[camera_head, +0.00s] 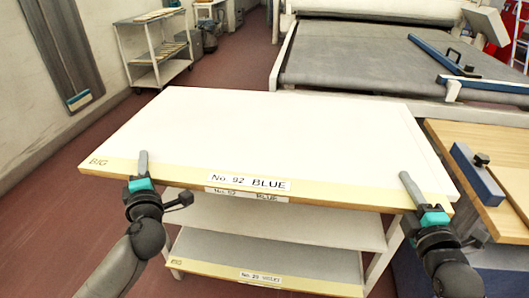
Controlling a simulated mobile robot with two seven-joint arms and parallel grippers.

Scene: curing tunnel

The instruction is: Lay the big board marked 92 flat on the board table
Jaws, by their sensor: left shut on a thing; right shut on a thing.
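The big board marked 92 (260,130) is a wide white panel with a pale wooden near edge. That edge bears "BIG" at its left end and a "No. 92 BLUE" label near its middle. It looks level over a white shelved rack (385,248); I cannot tell whether it touches the rack. My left gripper (143,166) is shut on its near edge towards the left. My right gripper (410,190) is shut on the same edge near the right corner. A wooden-topped table (490,150), possibly the board table, stands at the right, partly cut off.
A blue clamp bar (476,175) lies on the wooden top. A lower rack shelf holds another labelled big board (255,272). A conveyor bed (360,55) stands behind. A small cart (158,55) is at back left. Red floor (50,230) is clear at left.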

